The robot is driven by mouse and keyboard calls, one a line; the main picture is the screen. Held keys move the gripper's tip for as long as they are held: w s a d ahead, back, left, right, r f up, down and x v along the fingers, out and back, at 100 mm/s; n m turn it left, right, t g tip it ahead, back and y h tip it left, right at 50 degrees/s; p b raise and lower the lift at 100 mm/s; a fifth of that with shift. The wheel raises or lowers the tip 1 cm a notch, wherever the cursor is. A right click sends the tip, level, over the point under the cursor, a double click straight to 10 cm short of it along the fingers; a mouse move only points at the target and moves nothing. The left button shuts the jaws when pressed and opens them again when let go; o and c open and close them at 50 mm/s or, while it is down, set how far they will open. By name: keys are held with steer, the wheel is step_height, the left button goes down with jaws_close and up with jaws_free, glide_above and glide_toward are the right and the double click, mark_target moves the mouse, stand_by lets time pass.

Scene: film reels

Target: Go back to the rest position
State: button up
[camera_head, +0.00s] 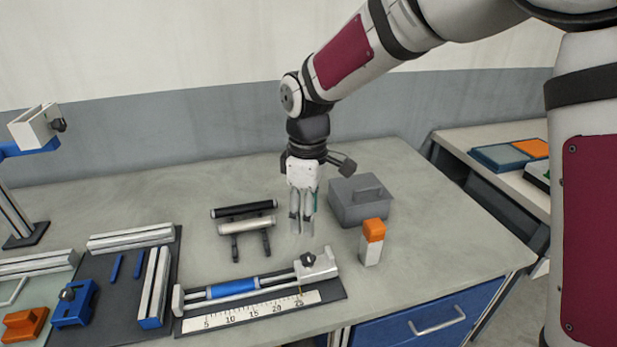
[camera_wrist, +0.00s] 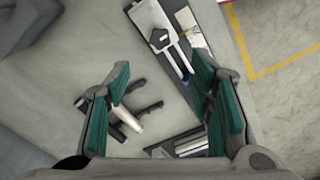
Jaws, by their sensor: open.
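My gripper (camera_head: 302,222) points down above the table (camera_head: 390,270), between a rack of cylinders and a grey lidded box. In the wrist view my gripper (camera_wrist: 160,108) shows two teal-padded fingers spread wide, with nothing between them but table and things below. The rack holds a black cylinder (camera_head: 245,209) and a silver cylinder (camera_head: 247,225). Part of the silver cylinder (camera_wrist: 126,120) shows beside the left finger in the wrist view. I cannot tell the exact height of my fingertips above the table.
The grey box (camera_head: 358,208) with a handle stands just right of my gripper. An orange-topped white block (camera_head: 372,243) is in front of it. A ruler fixture with a blue roller (camera_head: 233,288) lies in front. Dark mat with rails (camera_head: 120,318) lies left. A side bench (camera_head: 490,185) stands right.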

steer(key=s+d+r+m+t, duration=0.3)
steer(key=s+d+r+m, duration=0.5)
steer(key=s+d+r, duration=0.4)
steer(key=s+d+m+t, duration=0.1)
steer(key=s+d+m, duration=0.5)
steer(key=s, duration=0.5)
steer(key=shift+s+d+m+t, duration=0.2)
steer(key=shift+d+m+t, duration=0.15)
steer(key=shift+d, duration=0.5)
